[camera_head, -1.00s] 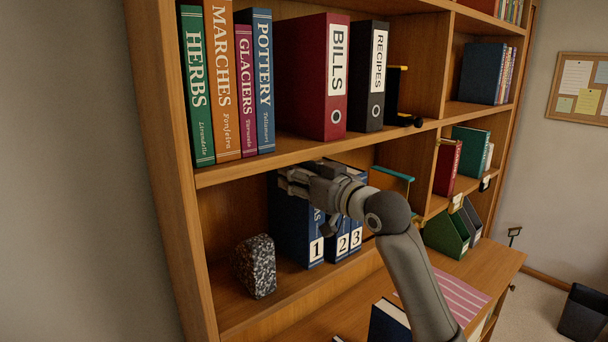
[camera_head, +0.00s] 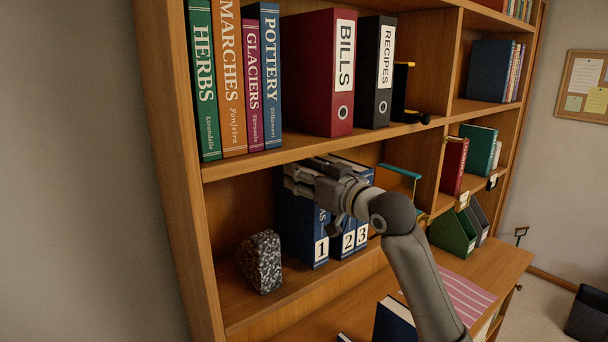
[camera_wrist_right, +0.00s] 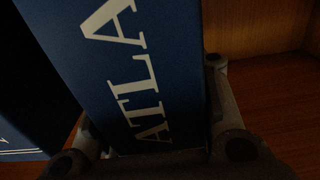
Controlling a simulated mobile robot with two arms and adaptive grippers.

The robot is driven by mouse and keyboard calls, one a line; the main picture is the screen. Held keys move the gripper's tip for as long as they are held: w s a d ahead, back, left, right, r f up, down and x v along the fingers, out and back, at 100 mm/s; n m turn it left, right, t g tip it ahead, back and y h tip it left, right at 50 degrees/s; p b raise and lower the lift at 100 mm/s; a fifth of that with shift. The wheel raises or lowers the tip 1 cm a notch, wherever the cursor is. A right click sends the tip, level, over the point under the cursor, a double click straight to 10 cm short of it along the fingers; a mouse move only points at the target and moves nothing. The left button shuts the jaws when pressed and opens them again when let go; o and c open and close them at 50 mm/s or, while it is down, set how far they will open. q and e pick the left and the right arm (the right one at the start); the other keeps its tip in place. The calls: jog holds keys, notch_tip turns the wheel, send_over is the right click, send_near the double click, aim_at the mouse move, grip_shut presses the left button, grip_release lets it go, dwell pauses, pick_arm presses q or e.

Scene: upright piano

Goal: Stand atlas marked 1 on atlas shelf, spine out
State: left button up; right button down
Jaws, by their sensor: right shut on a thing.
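The blue atlas marked 1 (camera_head: 296,230) stands upright on the shelf (camera_head: 236,309), with its spine and white number label facing out. It is left of the blue atlases marked 2 (camera_head: 348,243) and 3 (camera_head: 362,234). My right gripper (camera_head: 304,180) is shut on atlas 1 near its top and covers part of its upper spine. In the right wrist view, the spine of atlas 1 (camera_wrist_right: 140,70) with its large white letters lies between the fingers. Any gap between atlases 1 and 2 is hard to judge. My left gripper is not in view.
A speckled stone block (camera_head: 260,262) stands left of atlas 1, with a gap between them. The upper shelf above my gripper holds books and the BILLS binder (camera_head: 305,75). A dark blue book (camera_head: 394,322) is on the desk below, beside my right arm.

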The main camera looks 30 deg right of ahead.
jog(key=shift+f+b, duration=0.4)
jog(key=shift+f, duration=0.2)
jog(key=c, duration=0.8)
grip_release()
jog(key=shift+s, duration=0.1)
jog(key=shift+o, duration=0.2)
jog(key=s, duration=1.2)
jog(key=shift+d, duration=0.45)
jog(key=shift+f, duration=0.1)
